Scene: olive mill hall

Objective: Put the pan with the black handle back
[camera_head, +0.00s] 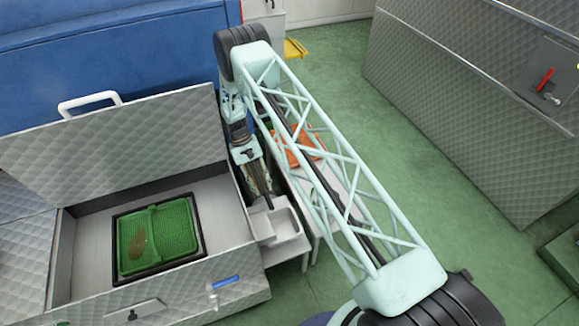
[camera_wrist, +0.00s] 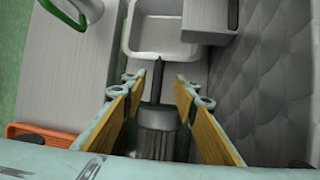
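In the wrist view a black handle (camera_wrist: 157,82) runs up between my fingers toward the rim of a light grey basin (camera_wrist: 133,30). Below it is a ribbed grey metal body (camera_wrist: 155,130); I cannot tell if this is the pan's side. My gripper (camera_wrist: 158,84) is open, with gaps on both sides of the handle. A second black handle (camera_wrist: 233,12) shows on a grey block at the upper right. In the head view my gripper (camera_head: 262,190) points down beside the basin (camera_head: 286,222); arm and fingers hide part of the handle area.
An open quilted-metal chest (camera_head: 115,135) stands left of my gripper, its lid raised, with a green tray (camera_head: 175,225) inside. An orange tray (camera_head: 300,148) lies on a white table behind my arm. A quilted metal cabinet (camera_head: 470,100) stands at right; green floor between is clear.

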